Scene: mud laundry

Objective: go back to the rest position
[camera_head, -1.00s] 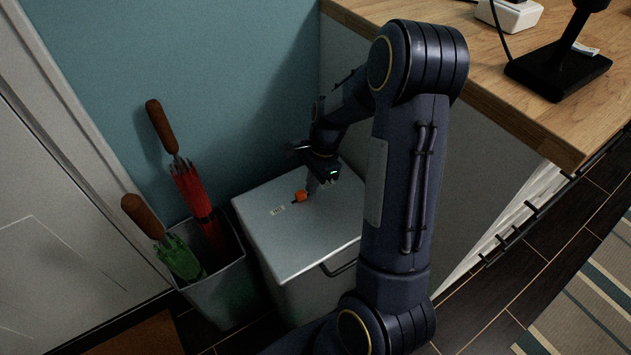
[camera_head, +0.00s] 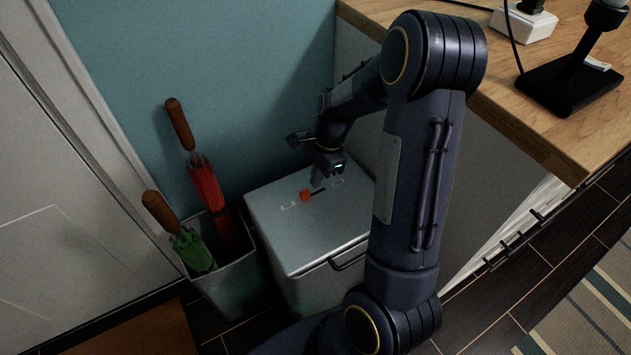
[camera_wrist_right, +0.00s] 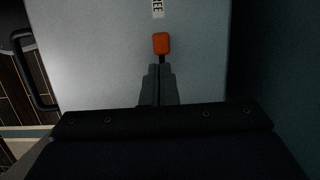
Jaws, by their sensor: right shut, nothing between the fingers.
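My right gripper (camera_head: 316,182) is over the grey lid of a bin (camera_head: 325,228), fingers pointing down. In the right wrist view its two fingers (camera_wrist_right: 158,86) are together with nothing between them. A small orange tag with a dark, thin part lies on the lid (camera_head: 305,195), just beside the fingertips in the head view. In the wrist view the orange tag (camera_wrist_right: 161,43) shows just beyond the fingertips, its dark end running toward them. I cannot tell the exact gap. My left gripper is not in view.
Left of the bin, a grey holder (camera_head: 228,283) has a red umbrella (camera_head: 207,190) and a green umbrella (camera_head: 193,249). A wooden counter (camera_head: 545,125) with a black stand (camera_head: 570,88) is at the right. The blue wall (camera_head: 240,90) is close behind the gripper.

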